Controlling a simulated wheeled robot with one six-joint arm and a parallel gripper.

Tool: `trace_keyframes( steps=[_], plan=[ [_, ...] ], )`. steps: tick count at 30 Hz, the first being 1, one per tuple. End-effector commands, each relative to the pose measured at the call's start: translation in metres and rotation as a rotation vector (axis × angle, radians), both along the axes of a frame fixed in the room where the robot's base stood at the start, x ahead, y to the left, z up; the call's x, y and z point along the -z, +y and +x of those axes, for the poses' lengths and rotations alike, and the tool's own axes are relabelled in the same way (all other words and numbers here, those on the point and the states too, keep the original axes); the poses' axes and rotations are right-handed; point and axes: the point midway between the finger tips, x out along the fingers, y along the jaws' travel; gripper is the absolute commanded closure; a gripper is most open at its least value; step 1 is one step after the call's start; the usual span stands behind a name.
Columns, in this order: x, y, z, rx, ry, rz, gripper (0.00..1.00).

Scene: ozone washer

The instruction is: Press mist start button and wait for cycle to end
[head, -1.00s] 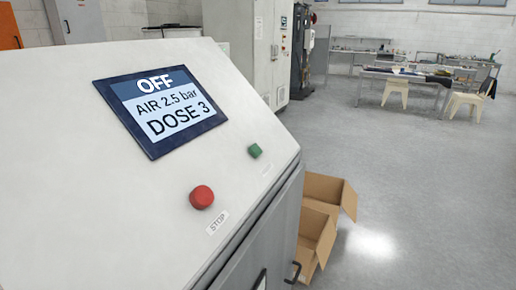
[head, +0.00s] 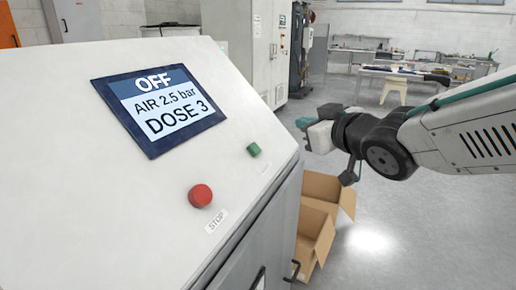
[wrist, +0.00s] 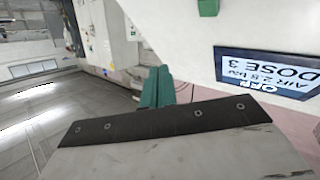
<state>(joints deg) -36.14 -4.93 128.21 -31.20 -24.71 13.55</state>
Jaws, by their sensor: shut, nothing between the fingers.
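The sloped white control panel (head: 75,190) fills the left of the head view. Its screen (head: 158,108) reads OFF, AIR 2.5 bar, DOSE 3. A green button (head: 253,149) sits near the panel's right edge, and a red button (head: 200,196) labelled STOP is lower left of it. My gripper (head: 304,122) is to the right of the green button, apart from the panel, its green fingertips shut and empty. In the wrist view the shut fingers (wrist: 157,86) point toward the panel side, with the green button (wrist: 208,7) at the top edge and the screen (wrist: 270,73) upside down at right.
Open cardboard boxes (head: 318,222) stand on the floor beside the panel's cabinet. A tall grey cabinet (head: 262,45) stands behind. A worktable (head: 415,76) with a stool is at the back right. The floor at lower right is clear.

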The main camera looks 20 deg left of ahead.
Motion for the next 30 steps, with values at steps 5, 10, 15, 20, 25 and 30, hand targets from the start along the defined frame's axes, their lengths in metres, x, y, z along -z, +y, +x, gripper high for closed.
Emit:
trace_keyframes(
  steps=[5, 10, 15, 20, 25, 30],
  plan=[
    [-0.003, 0.023, -0.008, -0.066, -0.026, 0.034, 1.00],
    [-0.004, 0.023, -0.008, -0.067, -0.028, 0.036, 1.00],
    [-0.003, 0.023, -0.008, -0.066, -0.028, 0.035, 1.00],
    [0.004, 0.030, -0.008, -0.068, -0.026, 0.035, 1.00],
    [0.021, 0.046, -0.007, -0.067, -0.023, 0.033, 1.00],
    [0.037, 0.063, -0.005, -0.066, -0.024, 0.034, 1.00]
  ],
)
